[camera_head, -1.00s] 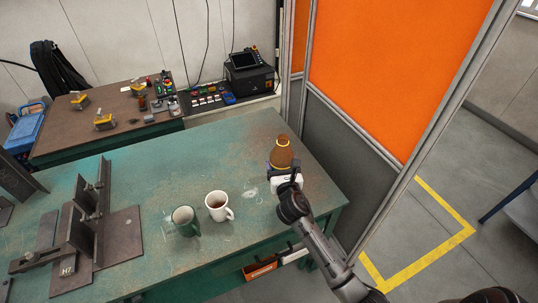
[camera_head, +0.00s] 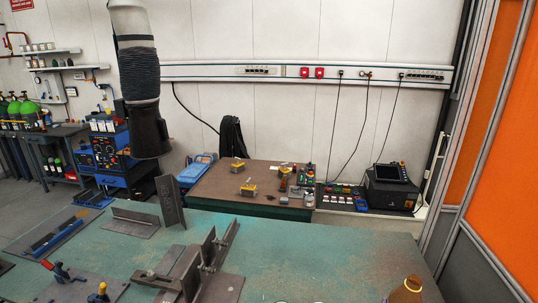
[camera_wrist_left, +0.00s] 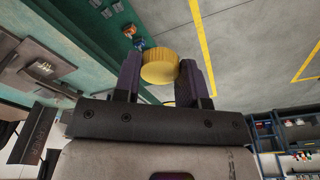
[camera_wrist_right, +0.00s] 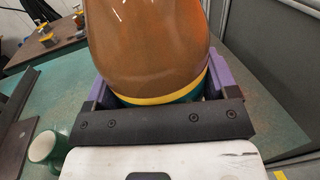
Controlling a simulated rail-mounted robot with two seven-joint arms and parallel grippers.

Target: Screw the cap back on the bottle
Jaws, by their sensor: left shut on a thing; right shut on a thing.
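The yellow cap (camera_wrist_left: 160,68) is between the fingers of my left gripper (camera_wrist_left: 160,78) in the left wrist view, and the gripper is shut on it. The brown bottle (camera_wrist_right: 150,45), with a yellow band near its base, fills the upper part of the right wrist view. My right gripper (camera_wrist_right: 158,92) is shut around its lower part. The bottle's top is out of that view. In the head view the bottle (camera_head: 406,292) shows at the bottom right edge, mostly cut off. The cap is apart from the bottle. Neither gripper shows clearly in the head view.
The green worktable (camera_head: 330,245) carries steel angle pieces (camera_head: 205,262) at left and middle. A green mug (camera_wrist_right: 45,148) stands left of my right gripper. A brown bench (camera_head: 255,180) stands behind. An orange partition (camera_head: 505,160) is at right.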

